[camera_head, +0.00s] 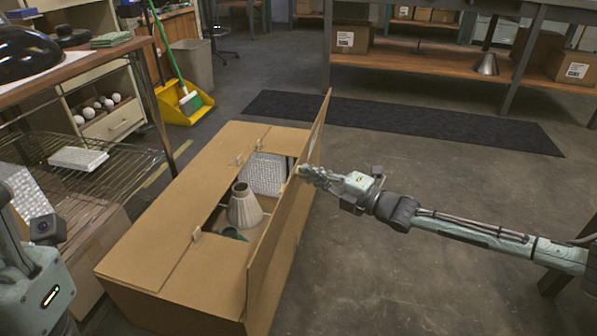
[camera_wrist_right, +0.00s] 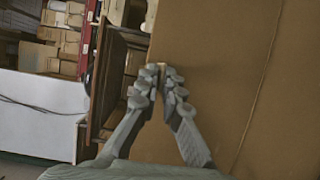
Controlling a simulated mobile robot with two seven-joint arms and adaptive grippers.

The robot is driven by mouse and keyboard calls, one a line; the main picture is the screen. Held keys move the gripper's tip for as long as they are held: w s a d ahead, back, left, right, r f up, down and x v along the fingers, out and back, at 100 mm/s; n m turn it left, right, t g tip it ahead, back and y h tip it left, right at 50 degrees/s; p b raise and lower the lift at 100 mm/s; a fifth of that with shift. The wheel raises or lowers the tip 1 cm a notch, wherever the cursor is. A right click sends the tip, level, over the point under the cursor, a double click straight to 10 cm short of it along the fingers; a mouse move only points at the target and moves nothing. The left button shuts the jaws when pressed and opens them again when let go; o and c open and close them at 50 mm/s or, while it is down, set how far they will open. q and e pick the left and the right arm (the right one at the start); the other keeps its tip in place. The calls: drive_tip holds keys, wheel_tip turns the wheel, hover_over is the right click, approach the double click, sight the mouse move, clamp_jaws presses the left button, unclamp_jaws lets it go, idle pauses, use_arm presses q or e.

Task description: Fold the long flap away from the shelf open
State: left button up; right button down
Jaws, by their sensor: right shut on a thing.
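A large cardboard box (camera_head: 150,296) stands on the floor in the middle of the head view. Its long right flap (camera_head: 288,232) stands roughly upright along the right side. My right gripper (camera_head: 303,171) is at the flap's upper edge, shut on it; the right wrist view also shows the fingertips (camera_wrist_right: 161,74) together at the edge of the flap (camera_wrist_right: 235,70). The long left flap (camera_head: 180,215) lies flat over part of the opening. A pleated lampshade (camera_head: 244,207), a green part (camera_head: 232,234) and a white patterned block (camera_head: 264,174) show inside. My left arm is at the lower left; its fingers are out of view.
A wire shelf (camera_head: 110,185) and a worktop (camera_head: 75,64) stand left of the box. A yellow dustpan with a broom (camera_head: 180,103) is behind it. A dark mat (camera_head: 400,121) lies at the back. The floor right of the box is clear around my right arm.

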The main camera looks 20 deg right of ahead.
drive_tip(key=shift+s+d+f+h, duration=0.3)
drive_tip(key=shift+s+d+f, duration=0.25)
drive_tip(key=shift+d+f, duration=0.25)
drive_tip(key=shift+f, duration=0.1)
drive_tip(key=c, duration=1.7)
unclamp_jaws()
drive_tip(key=shift+c, duration=0.2)
drive_tip(key=shift+w+a+r, duration=0.1)
drive_tip(key=shift+r, duration=0.2)
drive_tip(key=v, duration=1.2)
